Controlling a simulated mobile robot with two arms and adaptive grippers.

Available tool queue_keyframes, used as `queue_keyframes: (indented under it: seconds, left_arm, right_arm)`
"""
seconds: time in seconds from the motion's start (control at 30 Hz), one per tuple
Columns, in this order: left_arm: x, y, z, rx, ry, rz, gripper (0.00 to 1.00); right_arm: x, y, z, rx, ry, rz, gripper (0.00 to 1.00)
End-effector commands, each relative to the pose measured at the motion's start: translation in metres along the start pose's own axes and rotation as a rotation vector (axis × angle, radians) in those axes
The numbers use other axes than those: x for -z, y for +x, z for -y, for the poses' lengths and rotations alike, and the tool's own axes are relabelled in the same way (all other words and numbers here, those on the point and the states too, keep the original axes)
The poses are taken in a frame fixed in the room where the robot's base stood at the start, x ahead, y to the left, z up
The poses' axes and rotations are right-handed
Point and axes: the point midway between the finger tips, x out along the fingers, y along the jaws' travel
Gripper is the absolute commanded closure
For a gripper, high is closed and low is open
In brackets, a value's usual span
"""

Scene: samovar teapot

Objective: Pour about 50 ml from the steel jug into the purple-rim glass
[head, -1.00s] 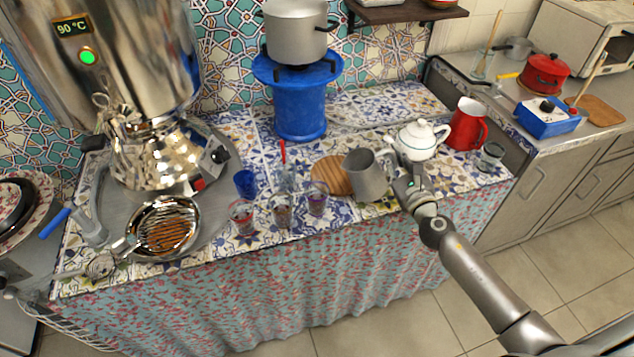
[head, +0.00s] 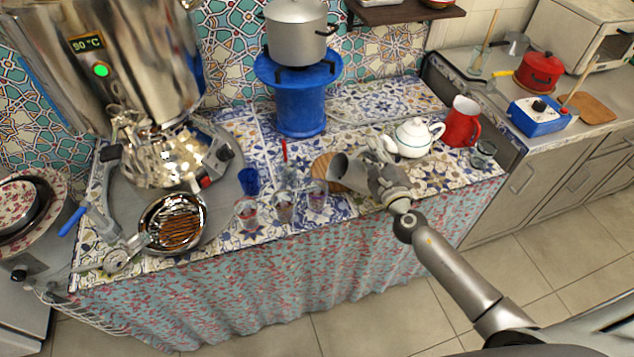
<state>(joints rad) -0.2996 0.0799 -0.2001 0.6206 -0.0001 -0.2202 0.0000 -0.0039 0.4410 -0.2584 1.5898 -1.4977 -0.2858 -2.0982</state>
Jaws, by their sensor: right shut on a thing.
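The steel jug (head: 350,176) is in the middle of the head view, tilted to the left with its mouth facing up and left. My right gripper (head: 374,180) is shut on the jug from its right side. The purple-rim glass (head: 317,195) stands upright on the tiled counter, just left of and below the jug's mouth. No stream of liquid can be made out between them, and the level in the glass is too small to tell.
Other small glasses (head: 246,214) stand left of the purple-rim one, with a blue cup (head: 249,181) behind. A round wooden board (head: 322,167) lies behind the jug. A white teapot (head: 414,138) and red pitcher (head: 462,122) stand to the right. The large samovar (head: 150,70) fills the left.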

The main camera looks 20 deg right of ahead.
Motion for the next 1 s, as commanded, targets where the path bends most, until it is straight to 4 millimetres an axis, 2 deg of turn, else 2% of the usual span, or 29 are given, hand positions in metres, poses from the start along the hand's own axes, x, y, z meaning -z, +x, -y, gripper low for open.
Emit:
queue_keyframes:
  seconds: [0.3, 1.0]
  left_arm:
    - [0.001, -0.013, 0.0, 0.0, 0.0, 0.0, 0.6]
    - [0.002, -0.024, 0.0, 0.0, 0.0, 0.001, 0.6]
  right_arm:
    - [-0.011, 0.001, 0.005, 0.002, -0.067, 0.002, 1.0]
    - [-0.02, 0.001, 0.007, 0.003, -0.144, 0.002, 1.0]
